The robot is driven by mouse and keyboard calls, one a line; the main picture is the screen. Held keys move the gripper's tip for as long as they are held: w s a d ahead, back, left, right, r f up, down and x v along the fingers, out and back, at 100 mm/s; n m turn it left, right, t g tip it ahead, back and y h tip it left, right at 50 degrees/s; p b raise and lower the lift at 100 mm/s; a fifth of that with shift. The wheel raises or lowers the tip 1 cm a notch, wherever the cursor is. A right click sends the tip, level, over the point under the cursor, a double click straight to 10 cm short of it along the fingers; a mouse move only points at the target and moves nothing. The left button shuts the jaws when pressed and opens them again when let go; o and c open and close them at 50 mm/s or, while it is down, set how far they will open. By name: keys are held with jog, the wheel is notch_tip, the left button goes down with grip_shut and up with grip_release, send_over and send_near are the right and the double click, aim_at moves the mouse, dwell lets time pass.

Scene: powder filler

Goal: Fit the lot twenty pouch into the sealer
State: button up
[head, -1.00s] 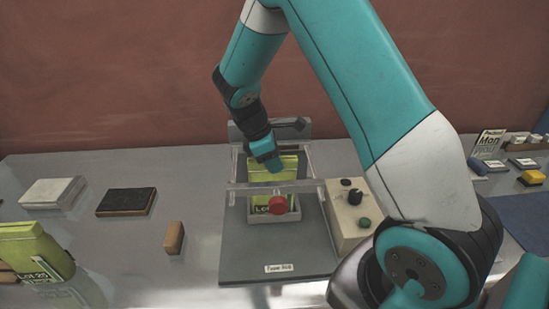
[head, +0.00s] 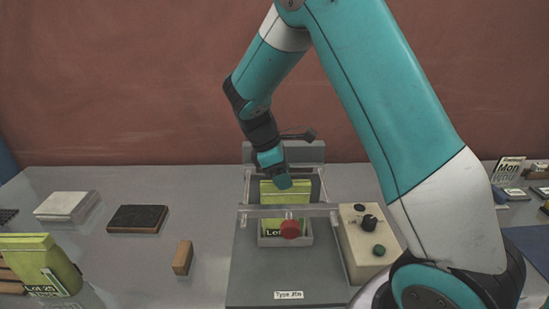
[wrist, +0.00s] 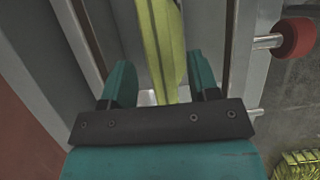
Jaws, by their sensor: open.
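A yellow-green pouch (head: 304,191) stands upright in a small tray of the sealer (head: 246,262), behind its clear crossbar. Its label starts with "Lot"; the red knob (head: 290,229) hides the rest, so I cannot read the number. My gripper (head: 282,181) is at the pouch's top edge. In the wrist view the pouch (wrist: 160,30) runs as a thin strip between the two open fingers of my gripper (wrist: 160,85), with a gap on each side. The sealer's plate reads "Type", the rest unclear.
A second yellow-green pouch marked "Lot 25" (head: 40,260) stands at the left front. A wooden block (head: 183,257), a black pad (head: 137,218) and a pale block (head: 66,205) lie left of the sealer. A control box (head: 364,240) adjoins its right side.

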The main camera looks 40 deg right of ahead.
jog(key=v, duration=0.8)
jog(key=s+a+r+m+t+y, duration=0.1)
jog(key=s+a+y, duration=0.3)
jog(key=s+a, duration=0.5)
jog(key=s+a+r+m+t+y, duration=0.1)
jog(key=s+a+r+m+y, duration=0.2)
jog(key=s+a, duration=0.6)
jog(key=s+y, duration=0.1)
jog(key=s, duration=0.5)
jog(key=shift+s+a+r+t+b, duration=0.3)
jog(key=shift+s+a+r+b, duration=0.05)
jog(key=shift+r+b, duration=0.05)
notch_tip(320, 180, down, 5)
jog(key=b, duration=0.5)
jog(key=shift+w+f, duration=0.1)
